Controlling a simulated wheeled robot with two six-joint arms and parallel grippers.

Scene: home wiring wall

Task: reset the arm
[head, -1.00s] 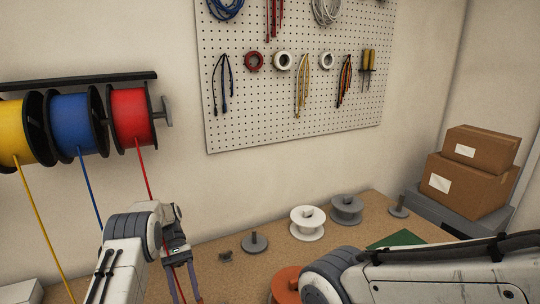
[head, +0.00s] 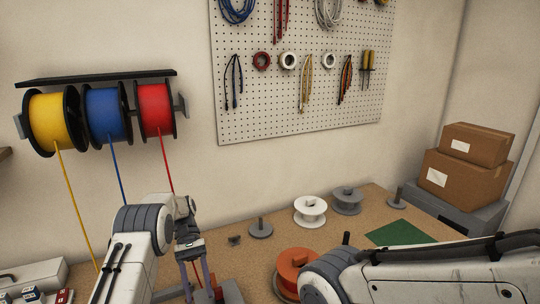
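My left gripper (head: 198,284) points down over the workbench in the lower left of the head view. Its two fingers stand apart, and a red strand shows behind or between them; I cannot tell which. My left arm (head: 136,245) comes in from the lower left. My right arm (head: 430,278) lies across the lower right corner, and its gripper is not in view. The red wire (head: 165,165) runs down from the red spool (head: 155,108) and passes behind my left wrist.
Blue (head: 107,112) and yellow (head: 52,120) spools hang on the wall rack. The bench holds an orange spool (head: 291,263) beside my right arm, a white spool (head: 310,212), a grey spool (head: 347,202) and a green mat (head: 400,233). Boxes (head: 465,182) stand at right.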

